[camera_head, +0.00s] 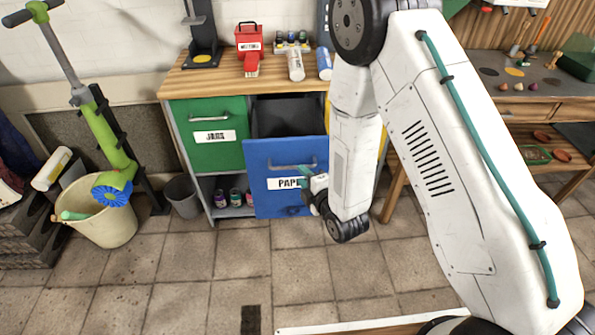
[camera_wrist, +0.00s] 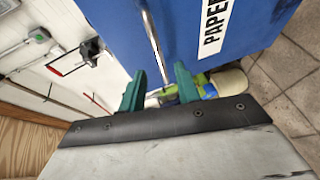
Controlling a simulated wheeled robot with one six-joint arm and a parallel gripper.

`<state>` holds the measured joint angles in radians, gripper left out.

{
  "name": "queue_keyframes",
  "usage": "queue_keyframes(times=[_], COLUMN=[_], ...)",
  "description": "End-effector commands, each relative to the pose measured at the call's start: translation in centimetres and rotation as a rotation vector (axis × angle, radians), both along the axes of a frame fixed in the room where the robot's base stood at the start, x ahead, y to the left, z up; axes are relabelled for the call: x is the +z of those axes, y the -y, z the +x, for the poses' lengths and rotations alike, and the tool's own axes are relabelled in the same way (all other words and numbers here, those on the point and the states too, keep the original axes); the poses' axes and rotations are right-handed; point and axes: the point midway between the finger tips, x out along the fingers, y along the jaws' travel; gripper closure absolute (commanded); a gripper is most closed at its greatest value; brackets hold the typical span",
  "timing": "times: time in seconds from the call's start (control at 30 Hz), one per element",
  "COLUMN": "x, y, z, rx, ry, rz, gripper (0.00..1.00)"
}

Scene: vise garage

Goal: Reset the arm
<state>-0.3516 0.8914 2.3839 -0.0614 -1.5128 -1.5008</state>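The blue drawer (camera_head: 262,155) with a "PAPER" label stands pulled out of the cabinet, its dark inside showing. Its metal handle (camera_head: 275,164) also shows in the wrist view (camera_wrist: 155,45). My gripper (camera_head: 304,174) is in front of the drawer's right side, close to the handle. In the wrist view its two teal fingers (camera_wrist: 159,84) are spread apart with nothing held between them. The handle bar runs in line with the gap between them; I cannot tell whether it touches a finger.
A closed green drawer (camera_head: 208,134) is left of the blue one. A beige bucket (camera_head: 105,222) and a grey bin (camera_head: 183,196) stand left. The tiled floor in front is clear.

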Motion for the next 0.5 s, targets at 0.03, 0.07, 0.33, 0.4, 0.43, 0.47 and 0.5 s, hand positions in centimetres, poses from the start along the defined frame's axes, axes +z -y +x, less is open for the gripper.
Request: queue_keyframes(times=[0.03,0.07,0.33,0.4,0.43,0.47,0.5], x=[0.09,0.13,0.20,0.20,0.20,0.20,0.20], y=[0.19,0.27,0.44,0.43,0.43,0.42,0.43], z=[-0.41,-0.60,-0.97,-0.96,-0.96,-0.96,-0.95], rx=[0.000,0.000,0.000,0.000,0.000,0.000,0.000], ry=[0.000,-0.001,0.000,0.000,0.000,0.000,0.000], rz=[0.000,0.000,0.000,0.000,0.000,0.000,0.000], gripper=[0.67,0.67,0.67,0.67,0.67,0.67,0.67])
